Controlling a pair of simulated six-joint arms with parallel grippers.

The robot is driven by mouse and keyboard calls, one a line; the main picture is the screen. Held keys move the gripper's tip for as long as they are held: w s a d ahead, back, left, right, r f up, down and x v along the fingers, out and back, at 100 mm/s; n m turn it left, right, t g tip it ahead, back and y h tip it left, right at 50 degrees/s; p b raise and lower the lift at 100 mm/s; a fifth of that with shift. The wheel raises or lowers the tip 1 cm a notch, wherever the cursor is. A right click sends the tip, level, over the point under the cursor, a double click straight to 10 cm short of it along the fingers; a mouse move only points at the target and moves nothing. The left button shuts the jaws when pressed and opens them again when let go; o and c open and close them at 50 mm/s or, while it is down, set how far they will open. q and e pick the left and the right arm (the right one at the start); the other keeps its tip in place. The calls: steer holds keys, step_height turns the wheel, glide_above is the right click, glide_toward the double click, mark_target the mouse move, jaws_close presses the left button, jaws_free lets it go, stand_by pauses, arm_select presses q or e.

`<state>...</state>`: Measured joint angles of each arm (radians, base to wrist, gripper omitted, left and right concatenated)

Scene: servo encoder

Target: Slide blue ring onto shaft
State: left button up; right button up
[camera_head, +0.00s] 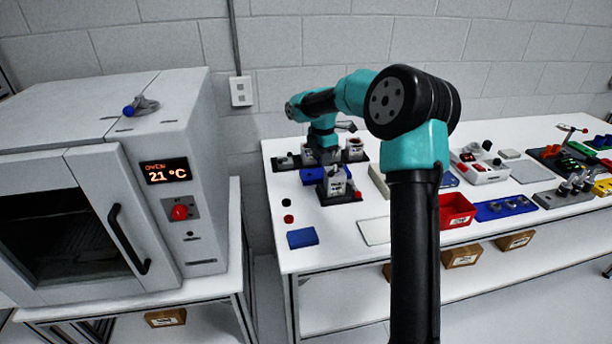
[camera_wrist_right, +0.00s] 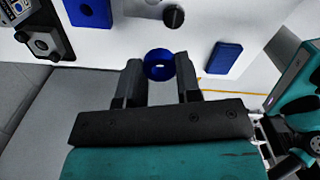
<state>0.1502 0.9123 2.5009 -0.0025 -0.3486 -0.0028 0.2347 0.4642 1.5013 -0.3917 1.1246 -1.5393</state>
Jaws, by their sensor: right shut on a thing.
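The blue ring (camera_wrist_right: 159,54) sits between the two dark fingers of my right gripper (camera_wrist_right: 158,68) in the right wrist view. The fingers are shut on its sides, and its dark hole shows. In the head view the right gripper (camera_head: 325,156) is small, at the end of my teal and black arm above the back left of the bench; the ring cannot be made out there. A white labelled unit (camera_head: 336,182) stands upright on a dark base near it. I cannot clearly pick out the shaft. My left gripper is not in view.
A blue block (camera_head: 302,238) lies at the bench's front left and also shows in the wrist view (camera_wrist_right: 227,57). A black knob (camera_head: 286,203) and a red one (camera_head: 288,218) lie behind it. A white oven (camera_head: 150,100) stands left; a red bin (camera_head: 456,210) stands right.

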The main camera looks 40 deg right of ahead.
mark_target(335, 166)
steer(key=d+r, duration=0.1)
steer(key=d+r+n, duration=0.1)
steer(key=d, duration=0.1)
steer(key=s+d+r+n, duration=0.1)
steer(key=d+r, duration=0.1)
steer(key=shift+f, duration=0.2)
steer(key=shift+f, duration=2.15)
steer(key=shift+w+f, duration=0.1)
steer(key=shift+f, duration=0.6)
steer(key=shift+f, duration=0.35)
steer(key=shift+f, duration=0.25)
steer(key=o, duration=1)
